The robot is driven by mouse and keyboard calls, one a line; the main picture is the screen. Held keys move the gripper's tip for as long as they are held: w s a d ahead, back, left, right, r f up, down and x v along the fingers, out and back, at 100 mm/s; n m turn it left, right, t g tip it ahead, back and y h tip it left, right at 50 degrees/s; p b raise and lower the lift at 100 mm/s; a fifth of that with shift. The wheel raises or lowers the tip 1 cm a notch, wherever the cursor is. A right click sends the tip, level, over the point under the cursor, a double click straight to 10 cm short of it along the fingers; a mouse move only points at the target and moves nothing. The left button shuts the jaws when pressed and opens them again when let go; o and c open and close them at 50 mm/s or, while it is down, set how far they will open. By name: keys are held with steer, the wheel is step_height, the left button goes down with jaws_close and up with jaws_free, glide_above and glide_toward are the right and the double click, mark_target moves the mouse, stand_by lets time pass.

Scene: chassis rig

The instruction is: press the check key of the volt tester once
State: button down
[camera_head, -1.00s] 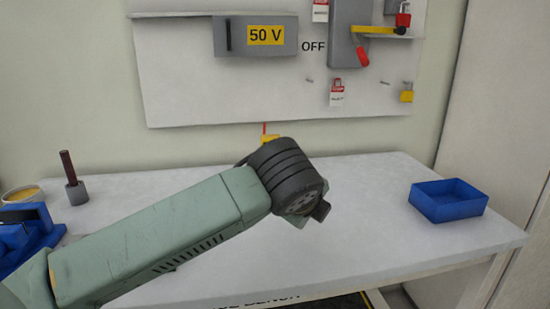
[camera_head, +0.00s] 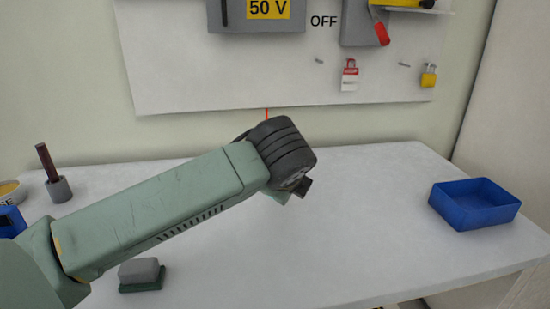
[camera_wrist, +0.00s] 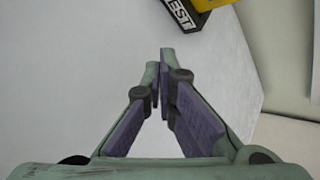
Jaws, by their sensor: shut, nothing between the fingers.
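In the wrist view, my gripper (camera_wrist: 160,66) is shut and empty, its fingertips pointing over the white bench. Ahead of the tips, at the top edge, part of a yellow-and-black thing (camera_wrist: 181,15) shows, with white letters on its black part, partly cut off. It looks like the volt tester, and it is apart from the fingers. I cannot make out its check key. In the head view my arm hides most of the tester's place; a thin red piece (camera_head: 267,114) stands up behind my wrist. My fingers are hidden there.
A blue bin (camera_head: 475,222) stands on the bench (camera_head: 370,240) at right. A grey block on a green base (camera_head: 140,272) lies at front left, and a dark rod in a grey holder (camera_head: 60,190) at back left. The wall board (camera_head: 180,80) rises behind.

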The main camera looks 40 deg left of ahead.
steer(key=w+a+p, duration=0.2)
steer(key=w+a, duration=0.2)
steer(key=a, duration=0.1)
steer(key=shift+w+f, duration=0.1)
steer(key=shift+w, duration=0.25)
steer(key=shift+w+a, duration=0.45)
steer(key=shift+w+a+b, duration=0.2)
steer(key=shift+b, duration=0.65)
steer(key=shift+w+a, duration=0.1)
stand_by(0.5)
steer(key=shift+w+a+b, duration=0.45)
steer(key=shift+a+b, duration=0.05)
steer(key=shift+b, duration=0.25)
stand_by(0.8)
steer(key=shift+s+d, duration=0.1)
stand_by(0.4)
steer(key=shift+s+d+b, duration=0.3)
steer(key=shift+d+b, duration=0.05)
steer(key=shift+b, duration=0.3)
steer(key=shift+s+d+b, duration=0.35)
steer(key=shift+d, duration=0.05)
